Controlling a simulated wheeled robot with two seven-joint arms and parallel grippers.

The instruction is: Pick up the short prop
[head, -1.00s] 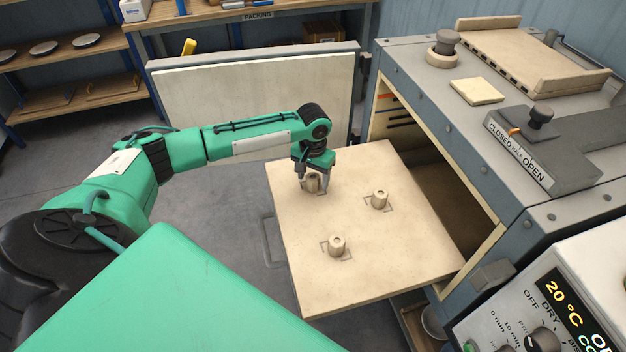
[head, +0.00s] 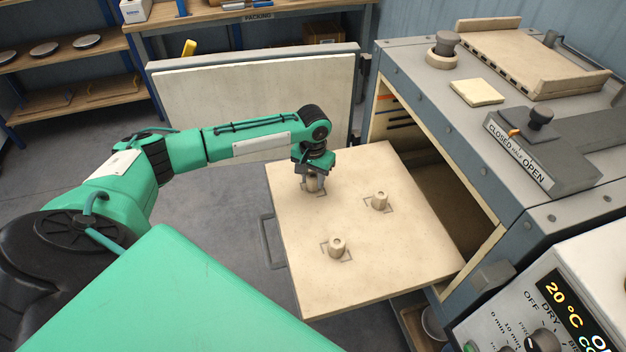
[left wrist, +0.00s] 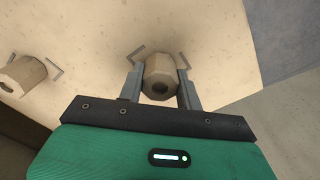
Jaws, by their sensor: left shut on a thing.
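Three short props stand on a pale shelf board (head: 370,275) that sticks out of the dryer. My left gripper (head: 314,186) is shut on the far-left prop (head: 312,184), which stands at its marked spot. In the left wrist view this prop (left wrist: 160,75) sits between the two fingers, its hole towards the camera. A second prop (head: 380,200) stands to the right and a third prop (head: 337,246) nearer the front, each by its own corner marks. Another prop also shows in the left wrist view (left wrist: 22,76). My right gripper is not in view.
The dryer (head: 450,130) stands on the right, its opening behind the board. Its open door (head: 260,105) stands behind my left arm. A control panel (head: 540,310) is at lower right. The board is clear between the props.

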